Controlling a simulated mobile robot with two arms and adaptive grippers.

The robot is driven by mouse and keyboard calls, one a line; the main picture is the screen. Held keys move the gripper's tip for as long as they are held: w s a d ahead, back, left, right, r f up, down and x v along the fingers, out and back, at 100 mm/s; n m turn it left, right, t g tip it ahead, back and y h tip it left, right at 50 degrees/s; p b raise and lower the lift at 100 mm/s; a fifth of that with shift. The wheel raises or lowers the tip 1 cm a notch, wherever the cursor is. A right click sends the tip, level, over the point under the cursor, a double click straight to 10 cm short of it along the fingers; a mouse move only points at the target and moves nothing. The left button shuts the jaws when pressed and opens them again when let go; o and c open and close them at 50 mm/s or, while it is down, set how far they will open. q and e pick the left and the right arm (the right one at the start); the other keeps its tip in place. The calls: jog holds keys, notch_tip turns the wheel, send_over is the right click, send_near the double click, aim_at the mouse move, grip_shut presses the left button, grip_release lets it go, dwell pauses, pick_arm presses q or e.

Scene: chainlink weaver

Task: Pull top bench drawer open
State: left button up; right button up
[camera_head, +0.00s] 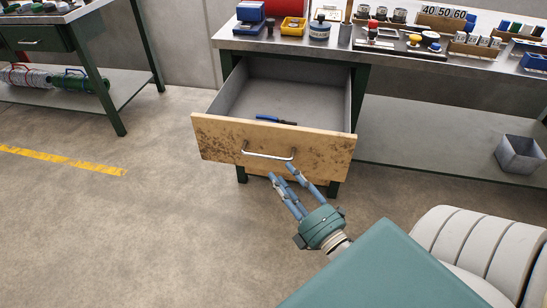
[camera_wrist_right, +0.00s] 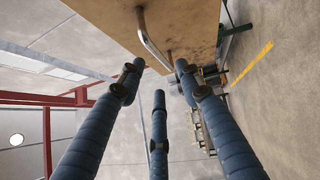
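The top bench drawer (camera_head: 215,140) has a worn wooden front and stands pulled out, with its grey inside showing. A dark blue tool (camera_head: 275,120) lies in it. The metal bar handle (camera_head: 267,155) is on the drawer front, and it also shows in the right wrist view (camera_wrist_right: 150,42). My right gripper (camera_head: 281,172) has its blue fingers just below and in front of the handle. In the right wrist view the fingers (camera_wrist_right: 158,72) are spread and empty, with the handle beyond their tips, apart from them. My left gripper is out of view.
The workbench top (camera_head: 290,45) carries several small trays, blocks and tools. A grey bin (camera_head: 519,155) stands on the lower shelf (camera_head: 430,140) at right. Another bench (camera_head: 75,50) stands at far left. The floor (camera_head: 120,220) left of the drawer is clear, with a yellow line.

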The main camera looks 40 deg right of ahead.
jog(key=shift+s+a+f, duration=0.1)
jog(key=shift+s+f, duration=0.05)
jog(key=shift+s, duration=1.3)
